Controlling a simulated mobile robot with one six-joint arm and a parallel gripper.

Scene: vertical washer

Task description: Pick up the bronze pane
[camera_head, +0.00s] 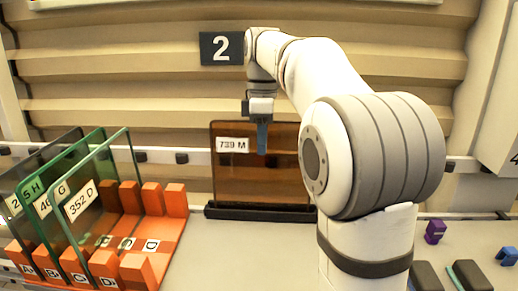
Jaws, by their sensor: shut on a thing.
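The bronze pane (228,175) is a brown, see-through sheet with a white label reading 739 M. It stands upright in a low black holder (255,213) at the back of the bench, left of my arm. Its right side is partly hidden behind my arm. My gripper (262,151) points down at the pane's top edge, with a blue finger in front of the pane's face. It is shut on the pane near the top. The far finger is hidden. The pane's lower edge appears to be still in the holder.
An orange rack (165,245) with slots lettered A to D stands at left, holding green and dark panes (95,195) with labels. Purple (435,232) and blue (507,256) pieces lie at right. The bench centre is clear.

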